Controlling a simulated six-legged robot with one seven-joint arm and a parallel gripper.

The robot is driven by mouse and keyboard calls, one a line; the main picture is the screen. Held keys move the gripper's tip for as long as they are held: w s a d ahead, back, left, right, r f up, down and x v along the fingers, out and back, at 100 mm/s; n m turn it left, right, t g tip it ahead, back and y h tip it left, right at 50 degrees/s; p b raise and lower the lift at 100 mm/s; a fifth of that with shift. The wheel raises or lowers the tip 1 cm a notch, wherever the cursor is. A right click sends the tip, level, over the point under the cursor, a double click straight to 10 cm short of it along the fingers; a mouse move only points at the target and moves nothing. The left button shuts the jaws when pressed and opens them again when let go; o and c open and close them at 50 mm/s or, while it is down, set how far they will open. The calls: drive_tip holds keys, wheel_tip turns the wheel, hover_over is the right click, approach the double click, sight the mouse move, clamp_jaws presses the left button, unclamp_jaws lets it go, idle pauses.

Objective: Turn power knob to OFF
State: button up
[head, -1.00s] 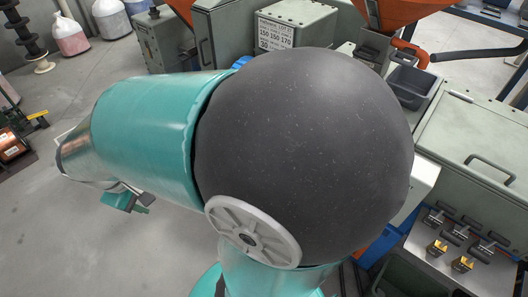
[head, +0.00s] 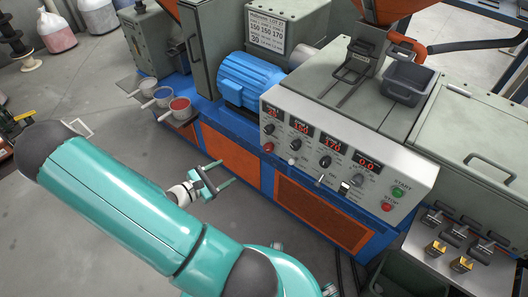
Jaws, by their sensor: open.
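The control panel (head: 345,150) is a pale sloped face on the machine, with lit red number displays and several knobs. A red knob (head: 268,147) sits at its lower left, with a black knob (head: 270,129) just above it. More black knobs (head: 325,162) run to the right. The small labels are too blurred to read, so I cannot tell which is the power knob or where it points. My gripper (head: 221,173) is open and empty, left of the panel and apart from it, with its teal fingers pointing toward the machine.
Green START (head: 398,191) and red STOP (head: 387,207) buttons are at the panel's right. Several small cups (head: 180,108) stick out left of the blue motor (head: 250,80). A side table (head: 420,245) with metal parts is at the right.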

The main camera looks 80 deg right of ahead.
sight(266, 150)
drive_tip(key=s+d+f+n+t+h, duration=0.2)
drive_tip(key=s+d+f+n+h, duration=0.1)
drive_tip(key=s+d+f+n, duration=0.3)
drive_tip(key=x, duration=1.2)
drive_tip(key=shift+w+d+f, duration=0.15)
drive_tip(key=shift+w+d, duration=0.05)
drive_tip(key=shift+d, duration=0.05)
drive_tip(key=shift+c, duration=0.2)
drive_tip(key=c, duration=0.9)
